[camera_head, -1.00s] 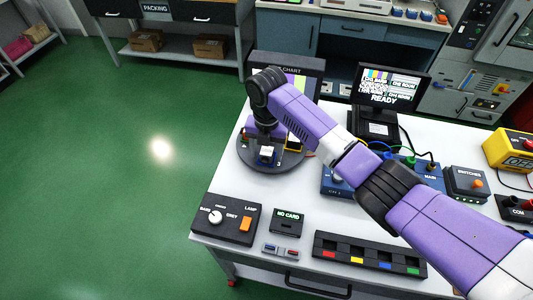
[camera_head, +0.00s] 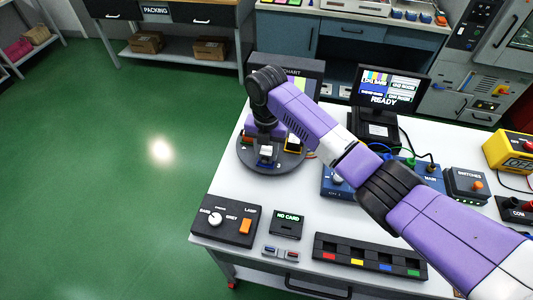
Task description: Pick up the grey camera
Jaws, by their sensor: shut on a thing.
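My gripper (camera_head: 264,133) points down over a dark round stand (camera_head: 282,166) at the table's back left. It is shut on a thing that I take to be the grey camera. The jaws and that thing are mostly hidden by my own wrist, so its outline is not clear. A small block with a pale top and blue base (camera_head: 267,160) is on the stand just in front of the gripper.
A test chart (camera_head: 303,80) stands behind the stand, and a monitor (camera_head: 388,88) reading READY is to its right. A lamp control box (camera_head: 227,220), a card reader (camera_head: 287,225) and a tray with coloured marks (camera_head: 369,258) lie along the front. A blue unit (camera_head: 340,182) is under my arm.

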